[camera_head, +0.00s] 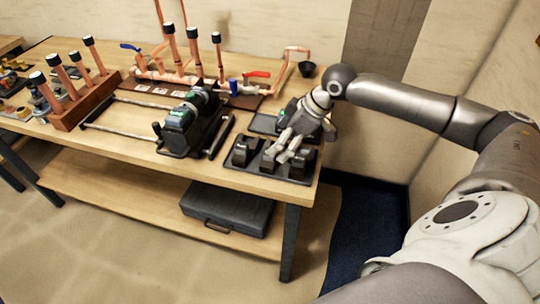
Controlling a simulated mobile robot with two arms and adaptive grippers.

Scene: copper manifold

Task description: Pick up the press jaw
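Several dark press jaws stand on a black tray (262,183) at the table's right front corner. One jaw (242,150) is at the left of the tray and another (303,161) at the right. My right gripper (276,160) points down over the middle of the tray, with its pale fingertips close to the middle jaw. The fingers and wrist partly hide that jaw. I cannot tell whether the fingers touch it or grip it. My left gripper is out of view.
A black and green press tool (184,128) lies left of the tray. Copper pipes with black caps stand in a wooden rack (86,106) at the left. A copper manifold with red and blue valve handles is behind. A dark case (227,207) sits on the lower shelf.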

